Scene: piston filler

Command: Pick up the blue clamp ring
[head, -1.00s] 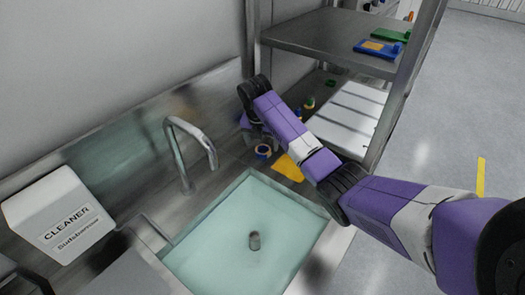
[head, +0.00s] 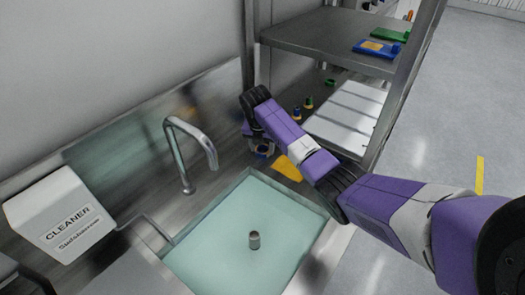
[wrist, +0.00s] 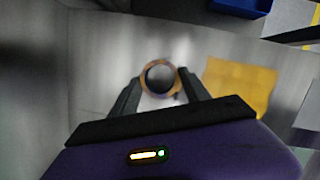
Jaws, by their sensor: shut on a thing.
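The blue clamp ring (head: 264,153) is at the back right of the sink, on the steel counter beside a yellow-orange cloth. In the wrist view the ring (wrist: 146,84) looks round and open in the middle, with orange on its rim and blurred bluish patches. My gripper (head: 259,145) points down at it, and my wrist partly hides it in the head view. In the wrist view my gripper's two dark fingers (wrist: 160,88) are on either side of the ring, shut on it. I cannot tell whether the ring still touches the counter.
The yellow-orange cloth (head: 288,168) lies right of the ring. A water-filled sink (head: 215,235) is in front, with a tap (head: 186,165) to the left. Steel shelves (head: 330,45) stand behind and right, with small bottles (head: 308,103) and a white tray (head: 346,115).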

